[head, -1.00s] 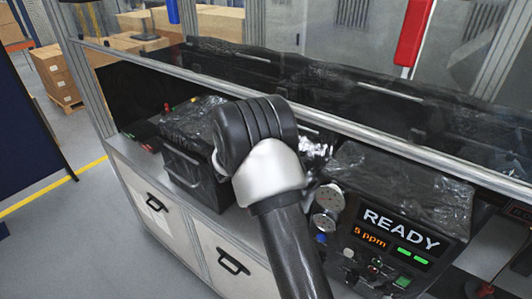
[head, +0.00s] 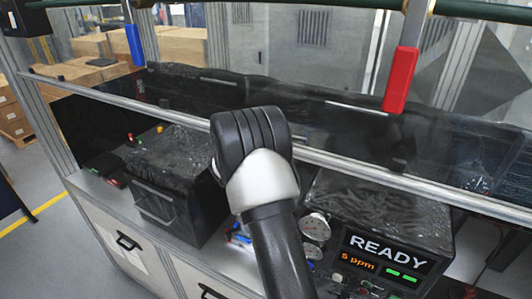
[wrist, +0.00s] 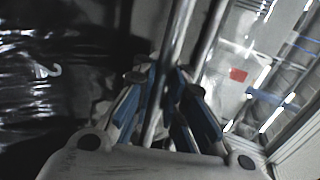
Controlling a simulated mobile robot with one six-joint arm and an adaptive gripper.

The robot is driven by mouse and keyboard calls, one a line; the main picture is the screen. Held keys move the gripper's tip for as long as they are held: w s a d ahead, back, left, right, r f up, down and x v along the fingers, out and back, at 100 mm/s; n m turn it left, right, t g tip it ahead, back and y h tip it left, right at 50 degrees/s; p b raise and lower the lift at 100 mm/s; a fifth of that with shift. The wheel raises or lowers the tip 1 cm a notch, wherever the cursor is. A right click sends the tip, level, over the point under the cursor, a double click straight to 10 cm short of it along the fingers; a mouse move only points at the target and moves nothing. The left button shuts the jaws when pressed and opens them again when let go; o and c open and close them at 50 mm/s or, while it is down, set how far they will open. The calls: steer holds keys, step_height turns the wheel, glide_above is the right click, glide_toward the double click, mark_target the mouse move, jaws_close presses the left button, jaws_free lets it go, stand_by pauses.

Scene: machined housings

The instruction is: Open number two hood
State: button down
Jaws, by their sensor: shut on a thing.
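A long hood front with a silver rail (head: 345,163) and a dark see-through pane crosses the head view. I see no number on it, so I cannot tell which hood is number two. A red handle (head: 402,80) and a blue handle (head: 135,45) hang above the rail. My arm covers the middle of the rail in the head view, and my gripper is not clearly visible there. In the wrist view my gripper (wrist: 163,85), with blue-sided fingers, is shut on a metal bar (wrist: 176,35) running between the fingertips. I cannot tell which bar it is.
A black box with a front handle (head: 172,185) stands left of my arm. A black unit with a READY display (head: 387,250) and gauges stands to the right. White drawers with black pulls (head: 128,243) are below. Cartons (head: 70,75) are behind.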

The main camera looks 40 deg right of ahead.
steer(key=c, duration=1.7)
jaws_free()
steer(key=shift+a+r, duration=0.2)
steer(key=shift+r, duration=0.05)
steer(key=shift+o, duration=0.3)
steer(key=shift+d+f, duration=0.1)
steer(key=shift+f, duration=0.05)
steer(key=shift+s, duration=0.1)
steer(key=v, duration=1.2)
